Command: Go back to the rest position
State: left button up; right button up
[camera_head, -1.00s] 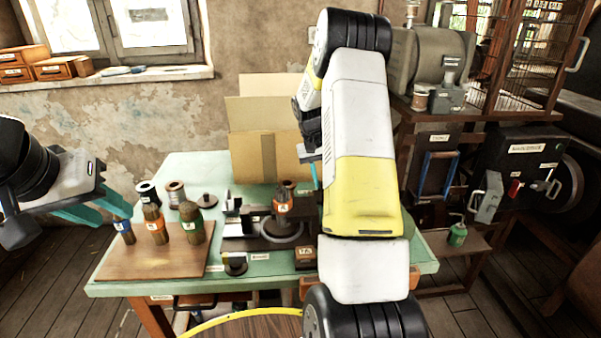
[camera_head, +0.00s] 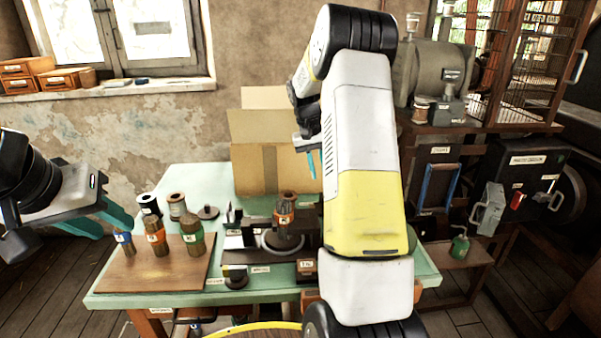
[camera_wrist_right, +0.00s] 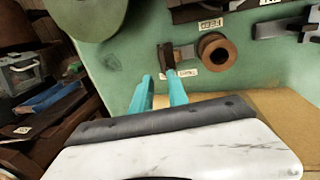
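My left gripper (camera_head: 100,222) is at the left in the head view, to the left of the table and near the wooden board. Its two teal fingers are apart and hold nothing. My right arm reaches up across the middle of the head view. Its gripper is mostly hidden there behind my own arm, with a teal fingertip (camera_head: 311,165) showing beside the cardboard box (camera_head: 249,128). In the right wrist view the right gripper (camera_wrist_right: 160,77) has two teal fingers with an empty gap between them, above the green table top.
The green table (camera_head: 222,182) carries a wooden board (camera_head: 190,277) with several labelled upright pieces. A dark fixture with an orange-banded piece (camera_head: 285,212) stands mid-table. Spools (camera_head: 177,205) stand at the back left. A grey machine (camera_head: 440,65) stands at the back right.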

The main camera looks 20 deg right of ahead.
dwell(0.3)
jog(key=s+a+r+n+t+y, duration=0.2)
jog(key=s+a+r+t, duration=0.2)
jog(key=s+a+r, duration=0.8)
jog(key=s+a+r+t+y, duration=0.1)
jog(key=s+a, duration=0.2)
jog(key=s, duration=0.5)
jog(key=s+a+r+n+t+y, duration=0.1)
jog(key=s+a, duration=0.3)
jog(key=s, duration=0.5)
jog(key=shift+s+r+t, duration=0.25)
jog(key=shift+r+t, duration=0.05)
jog(key=shift+t, duration=0.1)
